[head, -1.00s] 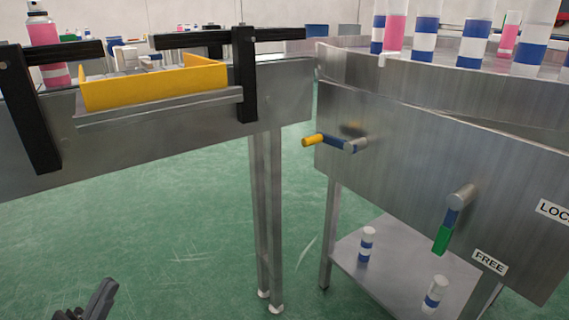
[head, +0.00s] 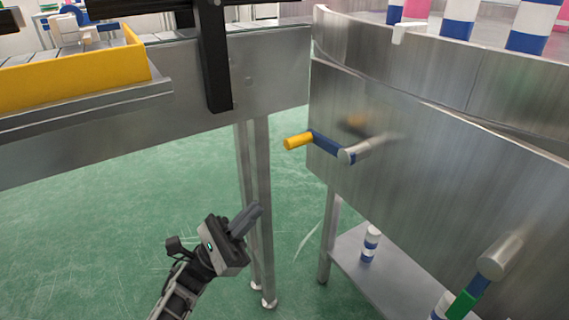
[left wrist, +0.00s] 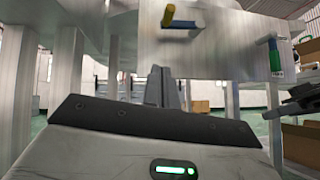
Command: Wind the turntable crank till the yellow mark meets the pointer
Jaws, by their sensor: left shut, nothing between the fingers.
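The crank (head: 328,143) has a blue arm and a yellow handle (head: 298,141), and sits on the steel side panel below the turntable (head: 420,50). Its yellow handle points left in the head view. The crank also shows at the top of the left wrist view (left wrist: 183,23). My left gripper (head: 247,219) is shut and empty, below and left of the crank, apart from it. Its fingers (left wrist: 162,88) show below the crank in the left wrist view. A small white tab (head: 402,32) is on the turntable's edge; I cannot tell if it is the pointer. I see no yellow mark. A dark part at the left wrist view's right edge may be my right gripper (left wrist: 298,103).
A green-handled lever (head: 463,303) is on the same panel, lower right. A conveyor with a yellow tray (head: 80,75) and black bracket (head: 213,60) stands left. Its steel legs (head: 254,190) rise behind my left gripper. A lower shelf (head: 350,255) holds striped cans.

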